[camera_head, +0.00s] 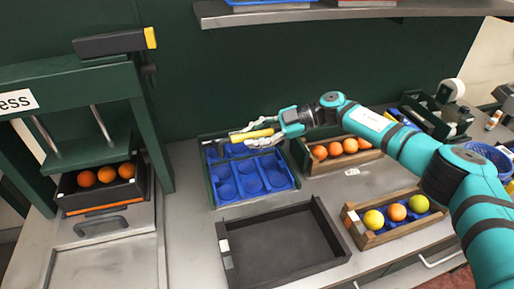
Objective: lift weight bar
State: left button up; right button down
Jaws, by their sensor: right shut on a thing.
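My right gripper (238,137) reaches in from the right above the blue tray. A thick dark bar with a yellow end (112,42) sits on top of the green press (60,75) at the left, well apart from my right gripper. I cannot tell which of the two is the weight bar. My left gripper is not in view.
Oranges sit in a black drawer (91,198) under the press. Below my gripper is a blue compartment tray (212,192). An empty black tray (225,258) lies in front. Wooden crates (365,240) (313,168) hold fruit. A shelf (350,12) overhangs the back.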

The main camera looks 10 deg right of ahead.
jog(key=shift+w+a+r, duration=0.15)
jog(key=shift+w+r, duration=0.7)
jog(key=shift+r, duration=0.2)
jog(key=c, duration=1.2)
grip_release()
jog(key=shift+o, duration=0.2)
jog(key=v, duration=1.2)
jog(key=shift+f, duration=0.1)
